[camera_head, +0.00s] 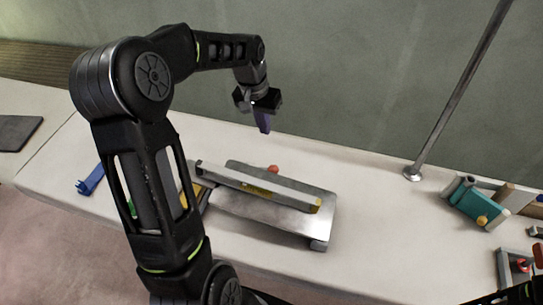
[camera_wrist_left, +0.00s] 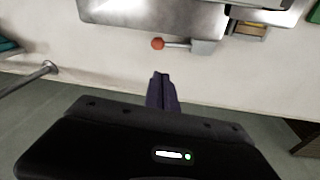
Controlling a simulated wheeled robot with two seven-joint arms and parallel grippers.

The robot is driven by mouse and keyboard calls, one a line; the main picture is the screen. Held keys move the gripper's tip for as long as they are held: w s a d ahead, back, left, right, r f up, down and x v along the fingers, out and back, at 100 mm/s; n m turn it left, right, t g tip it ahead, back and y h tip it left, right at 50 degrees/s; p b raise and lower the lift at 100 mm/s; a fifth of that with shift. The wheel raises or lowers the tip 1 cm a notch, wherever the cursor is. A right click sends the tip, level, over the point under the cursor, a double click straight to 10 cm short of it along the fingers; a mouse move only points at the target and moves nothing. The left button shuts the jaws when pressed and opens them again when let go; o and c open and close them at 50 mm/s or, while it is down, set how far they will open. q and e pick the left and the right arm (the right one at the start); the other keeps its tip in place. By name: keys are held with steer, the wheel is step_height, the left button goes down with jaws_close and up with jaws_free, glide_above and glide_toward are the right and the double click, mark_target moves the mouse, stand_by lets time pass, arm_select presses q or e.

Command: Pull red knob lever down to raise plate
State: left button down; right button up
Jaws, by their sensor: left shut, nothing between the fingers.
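The red knob (camera_head: 273,169) shows just behind the metal plate device in the head view. In the left wrist view the red knob (camera_wrist_left: 157,44) sits on the end of a short grey lever (camera_wrist_left: 178,45) that sticks out sideways from the device. The metal plate (camera_head: 262,212) lies low on the white bench, with a long bar (camera_head: 240,185) across it. My left gripper (camera_head: 265,127) is shut and empty, above and behind the knob, apart from it. Its fingertips (camera_wrist_left: 161,80) point toward the bench near the knob. A dark piece of my right arm shows at the lower right; its fingers cannot be made out.
A metal pole (camera_head: 450,105) stands on the bench to the right. A teal block (camera_head: 468,203) and other small parts lie at the far right. A blue item (camera_head: 90,181) lies at left. A wall rises behind the bench.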

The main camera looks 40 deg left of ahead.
arm_select(q)
steer(key=p, duration=0.2)
glide_above(274, 166)
steer(key=a, duration=0.2)
step_height(274, 166, down, 9)
steer(key=shift+d+f+p, duration=0.15)
steer(key=shift+f+p, duration=0.05)
steer(key=shift+f, duration=0.35)
steer(key=shift+d+f+p, duration=0.15)
steer(key=shift+f+p, duration=0.05)
steer(key=shift+f, duration=0.3)
steer(key=shift+s+d+f, duration=0.15)
steer(key=shift+d+f, duration=0.1)
steer(key=shift+f, duration=0.4)
steer(key=shift+d+f+b, duration=0.25)
steer(key=shift+f+b, duration=0.4)
steer(key=shift+b, duration=0.1)
steer(key=shift+w+d+f+b, duration=0.2)
steer(key=shift+d+b, duration=0.05)
steer(key=shift+b, duration=0.15)
steer(key=shift+r, duration=0.1)
